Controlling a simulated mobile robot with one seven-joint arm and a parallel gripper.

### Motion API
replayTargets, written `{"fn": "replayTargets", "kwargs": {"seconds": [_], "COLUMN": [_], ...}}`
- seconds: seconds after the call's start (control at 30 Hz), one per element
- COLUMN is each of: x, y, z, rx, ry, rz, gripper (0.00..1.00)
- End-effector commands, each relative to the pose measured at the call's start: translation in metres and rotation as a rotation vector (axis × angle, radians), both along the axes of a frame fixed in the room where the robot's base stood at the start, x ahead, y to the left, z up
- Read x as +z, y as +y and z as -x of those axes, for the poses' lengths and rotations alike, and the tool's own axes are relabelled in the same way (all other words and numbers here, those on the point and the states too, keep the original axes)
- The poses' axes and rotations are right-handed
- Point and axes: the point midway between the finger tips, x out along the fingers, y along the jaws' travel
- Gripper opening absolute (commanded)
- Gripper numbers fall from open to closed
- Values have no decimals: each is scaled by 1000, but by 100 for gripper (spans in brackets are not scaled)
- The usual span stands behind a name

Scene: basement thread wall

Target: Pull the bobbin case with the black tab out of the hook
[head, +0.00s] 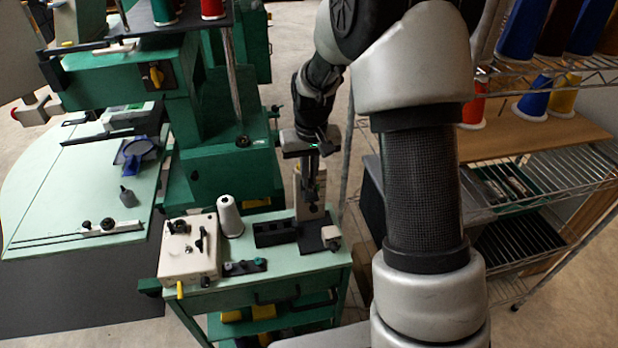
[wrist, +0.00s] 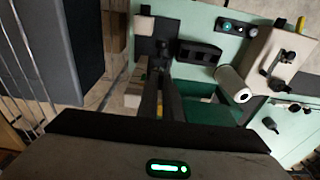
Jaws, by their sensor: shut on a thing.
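My gripper (head: 313,192) points down at a pale upright stand (head: 324,198) on a black base (head: 318,236), at the right end of the green cart. In the wrist view its long dark fingers (wrist: 158,72) are close together over the dark part of the stand. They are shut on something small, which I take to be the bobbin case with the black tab. The case, its tab and the hook are mostly hidden by the fingers, and I cannot tell whether the case is still seated.
The cart top (head: 285,279) also holds a pale box (head: 187,258) with black knobs, a white thread cone (head: 230,217), a black slotted holder (head: 270,233) and a black strip (head: 244,268). A green machine (head: 215,125) stands behind, and a wire shelf (head: 545,180) at the right.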

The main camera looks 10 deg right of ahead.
Motion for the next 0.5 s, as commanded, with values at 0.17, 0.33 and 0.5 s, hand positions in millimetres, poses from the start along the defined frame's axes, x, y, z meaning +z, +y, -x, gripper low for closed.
{"fn": "replayTargets", "kwargs": {"seconds": [0.17,0.33,0.5], "x": [6,6,12], "y": [0,0,0], "z": [0,0,0], "rx": [0,0,0], "ry": [0,-1,-2], "rz": [0,0,0], "gripper": [0,0,0]}}
